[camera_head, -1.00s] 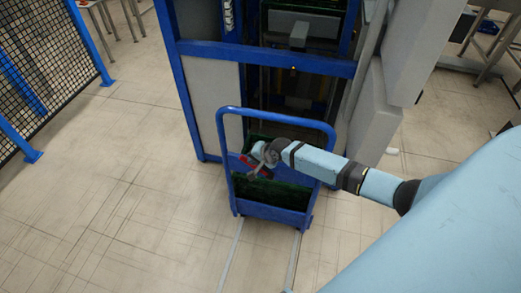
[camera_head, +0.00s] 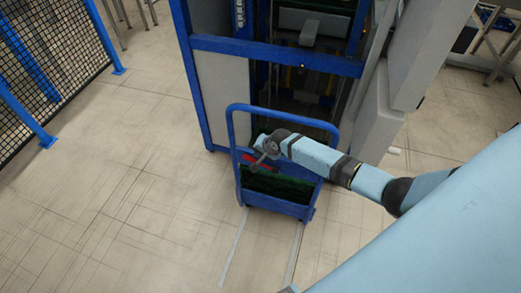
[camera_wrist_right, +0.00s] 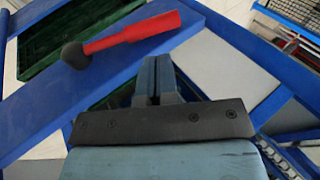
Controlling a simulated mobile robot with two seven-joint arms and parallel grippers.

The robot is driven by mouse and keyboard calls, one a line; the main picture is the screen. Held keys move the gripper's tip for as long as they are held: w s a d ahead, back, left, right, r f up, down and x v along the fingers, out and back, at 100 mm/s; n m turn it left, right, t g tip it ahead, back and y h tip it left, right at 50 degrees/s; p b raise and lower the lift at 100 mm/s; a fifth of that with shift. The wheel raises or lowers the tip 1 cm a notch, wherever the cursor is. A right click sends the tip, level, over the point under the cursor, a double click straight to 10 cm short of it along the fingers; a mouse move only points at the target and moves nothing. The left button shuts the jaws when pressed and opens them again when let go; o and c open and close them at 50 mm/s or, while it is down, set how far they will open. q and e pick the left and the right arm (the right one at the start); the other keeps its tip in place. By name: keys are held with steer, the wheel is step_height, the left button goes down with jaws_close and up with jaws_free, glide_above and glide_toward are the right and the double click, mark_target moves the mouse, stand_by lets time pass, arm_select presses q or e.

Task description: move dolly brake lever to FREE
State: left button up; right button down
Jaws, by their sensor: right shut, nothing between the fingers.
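The brake lever (camera_wrist_right: 135,32) is a red bar with a dark round knob at its left end in the right wrist view. It slants up to the right in front of the blue dolly (camera_wrist_right: 95,108). In the head view the red lever (camera_head: 262,160) is partly hidden behind my right gripper (camera_head: 259,158). In the right wrist view my right gripper (camera_wrist_right: 157,62) is shut and empty. Its tips are just below the lever; I cannot tell whether they touch it. The dolly (camera_head: 275,205) stands upright in the head view. My left gripper is not in view.
A blue-framed machine (camera_head: 218,95) stands right behind the dolly, with grey panels (camera_head: 415,60) at its right. Two pale floor strips (camera_head: 234,246) run from the dolly toward me. A black mesh fence (camera_head: 50,50) is at the left. The floor between is clear.

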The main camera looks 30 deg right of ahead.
steer(key=s+r, duration=0.4)
steer(key=r, duration=0.6)
steer(key=shift+d, duration=0.35)
